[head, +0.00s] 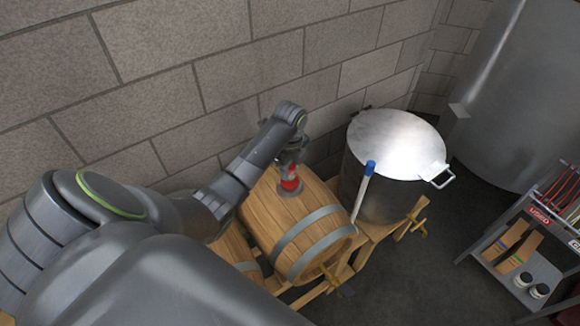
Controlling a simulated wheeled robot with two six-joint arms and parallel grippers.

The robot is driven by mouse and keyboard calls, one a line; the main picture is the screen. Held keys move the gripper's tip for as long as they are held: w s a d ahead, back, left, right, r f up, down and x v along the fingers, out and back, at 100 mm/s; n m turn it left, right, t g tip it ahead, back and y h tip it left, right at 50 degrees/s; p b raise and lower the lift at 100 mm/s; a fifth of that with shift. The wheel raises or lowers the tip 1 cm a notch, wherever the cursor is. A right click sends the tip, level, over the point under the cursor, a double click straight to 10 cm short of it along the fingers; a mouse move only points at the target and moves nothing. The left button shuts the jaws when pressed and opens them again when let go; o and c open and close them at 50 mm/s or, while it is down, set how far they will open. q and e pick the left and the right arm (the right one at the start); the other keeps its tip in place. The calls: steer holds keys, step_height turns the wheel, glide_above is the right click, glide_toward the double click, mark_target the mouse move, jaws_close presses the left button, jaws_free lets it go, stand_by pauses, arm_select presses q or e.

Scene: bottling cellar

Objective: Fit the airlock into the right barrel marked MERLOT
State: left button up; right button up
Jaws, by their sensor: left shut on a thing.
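My left gripper (290,170) points down over the top of the right wooden barrel (310,211). It is shut on the airlock (290,184), which shows as a small red piece just below the fingers. The airlock's lower end is at a dark round spot on the barrel's upper side; I cannot tell whether it is in the hole or just above it. The barrel lies on its side with grey metal hoops. No MERLOT marking is readable from here. A second barrel (234,250) to the left is mostly hidden behind my left arm. My right gripper is not in view.
A wooden rack (375,240) carries the barrels. A lidded steel pot (375,180) stands close behind on the right, with a blue-topped white rod (364,189) in front of it. A block wall (230,70) is behind. A shelf cart (505,240) labelled USED stands at far right.

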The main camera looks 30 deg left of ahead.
arm_select(q)
steer(key=o, duration=1.5)
steer(key=shift+o, duration=0.2)
